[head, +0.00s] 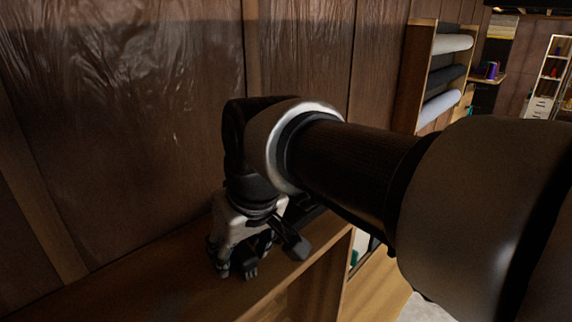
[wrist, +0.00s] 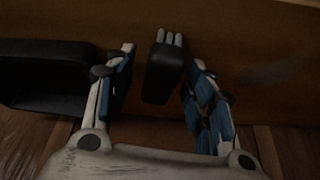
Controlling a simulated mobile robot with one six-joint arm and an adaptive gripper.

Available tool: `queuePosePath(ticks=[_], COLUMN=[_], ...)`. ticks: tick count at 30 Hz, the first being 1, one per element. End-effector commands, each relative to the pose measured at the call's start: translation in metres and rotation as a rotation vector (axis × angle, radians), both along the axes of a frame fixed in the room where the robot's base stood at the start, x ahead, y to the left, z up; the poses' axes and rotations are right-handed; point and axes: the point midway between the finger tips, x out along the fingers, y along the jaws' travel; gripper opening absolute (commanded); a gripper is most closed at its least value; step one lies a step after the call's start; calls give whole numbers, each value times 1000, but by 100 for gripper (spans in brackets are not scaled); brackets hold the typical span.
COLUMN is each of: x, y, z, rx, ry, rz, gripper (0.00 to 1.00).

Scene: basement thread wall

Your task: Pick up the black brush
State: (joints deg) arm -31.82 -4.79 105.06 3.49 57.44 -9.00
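In the wrist view, a small black block-shaped object with pale, ridged strips at its far end, which looks like the black brush (wrist: 161,76), lies between my gripper's fingers. Gaps show on both sides of it. My gripper (wrist: 158,58) is open, with its fingers spread around the object and not visibly touching it. In the head view my gripper (head: 236,268) points down close over a wooden ledge. The brush cannot be made out for sure there, as my gripper and arm cover that area.
The wooden ledge (head: 150,285) runs along a brown panelled wall (head: 130,120) wrapped in shiny plastic. In the wrist view a black tray-like object (wrist: 45,100) lies just left of my gripper. A rack with fabric rolls (head: 452,75) stands further back on the right.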

Motion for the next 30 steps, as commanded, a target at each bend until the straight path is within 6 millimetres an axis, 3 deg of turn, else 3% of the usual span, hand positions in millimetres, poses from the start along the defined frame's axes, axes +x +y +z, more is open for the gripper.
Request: queuePosePath(ticks=[20,30], x=[0,0], y=[0,0], z=[0,5], rx=[0,1], ry=[0,-1], rz=[0,0], gripper=[3,2])
